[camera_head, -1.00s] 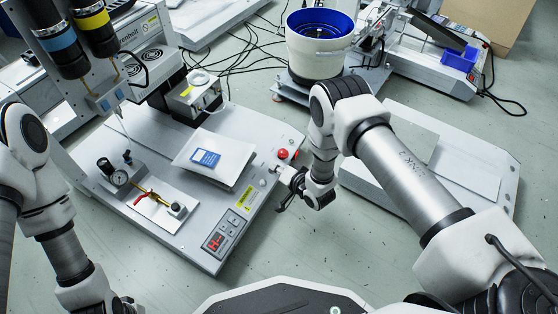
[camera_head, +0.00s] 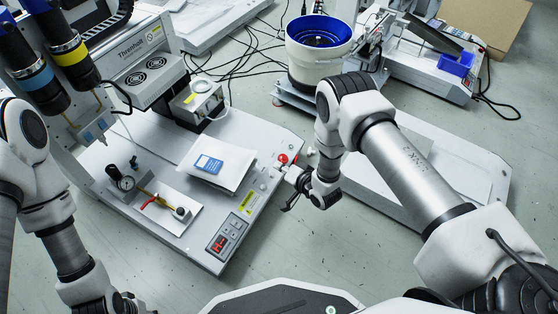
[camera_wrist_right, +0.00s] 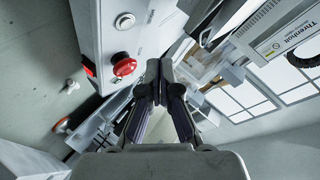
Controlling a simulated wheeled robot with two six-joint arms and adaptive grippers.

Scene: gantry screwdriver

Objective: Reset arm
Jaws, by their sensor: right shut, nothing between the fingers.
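My right arm reaches in from the right in the head view. Its gripper (camera_head: 287,206) hangs just off the right edge of the screwdriver machine's base (camera_head: 205,225), close to the red button. In the right wrist view the two fingers of the right gripper (camera_wrist_right: 160,78) meet at the tips with nothing between them. My left arm stands at the left edge of the head view. Its gripper (camera_head: 132,304) is cut off at the bottom edge, and its jaws cannot be made out.
A blue-lined bowl (camera_head: 318,62) stands behind. Grey floor is open in front.

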